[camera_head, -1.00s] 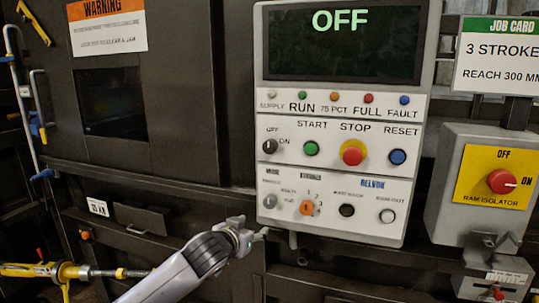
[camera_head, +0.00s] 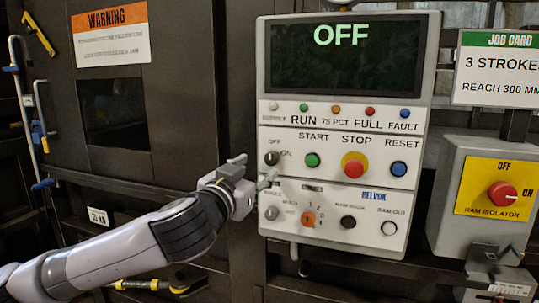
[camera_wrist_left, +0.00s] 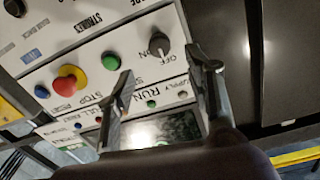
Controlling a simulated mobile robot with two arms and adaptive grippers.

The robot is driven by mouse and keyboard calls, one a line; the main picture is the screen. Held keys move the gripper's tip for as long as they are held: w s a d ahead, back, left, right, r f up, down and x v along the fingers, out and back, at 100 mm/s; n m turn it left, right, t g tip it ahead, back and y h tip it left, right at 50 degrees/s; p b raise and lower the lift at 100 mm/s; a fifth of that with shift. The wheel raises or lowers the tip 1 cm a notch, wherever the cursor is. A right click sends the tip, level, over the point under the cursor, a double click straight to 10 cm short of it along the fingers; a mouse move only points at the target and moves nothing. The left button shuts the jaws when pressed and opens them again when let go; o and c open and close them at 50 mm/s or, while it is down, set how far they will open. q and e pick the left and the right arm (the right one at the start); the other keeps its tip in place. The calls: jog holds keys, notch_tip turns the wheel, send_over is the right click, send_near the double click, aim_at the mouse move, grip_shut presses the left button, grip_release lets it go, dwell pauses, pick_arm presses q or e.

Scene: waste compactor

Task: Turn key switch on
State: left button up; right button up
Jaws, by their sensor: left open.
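The key switch (camera_head: 272,158) is a dark round knob on the panel's left side, between OFF and ON labels. It also shows in the left wrist view (camera_wrist_left: 159,44), just beyond the fingertips. My left gripper (camera_head: 254,170) is open and empty, to the left of and slightly below the switch in the head view. In the left wrist view its two fingers (camera_wrist_left: 166,75) stand apart, with the switch beyond the gap. I see no contact with the switch. The display (camera_head: 343,55) reads OFF. My right gripper is not in view.
Beside the switch are the green START button (camera_head: 312,160), the red STOP button (camera_head: 354,165) on yellow, and the blue RESET button (camera_head: 398,169). Lower knobs, including an orange one (camera_head: 308,220), sit below. The red ram isolator (camera_head: 501,194) is at right.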

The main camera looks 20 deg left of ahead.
aim_at(270, 160)
pick_arm(q)
jog(key=w, duration=0.3)
jog(key=w+p, duration=0.1)
jog(key=w, duration=0.2)
jog(key=w+p, duration=0.1)
jog(key=w, duration=0.1)
jog(key=shift+w+d, duration=0.25)
jog(key=shift+w, duration=0.15)
jog(key=shift+c, duration=0.5)
jog(key=shift+c, duration=1.3)
grip_shut()
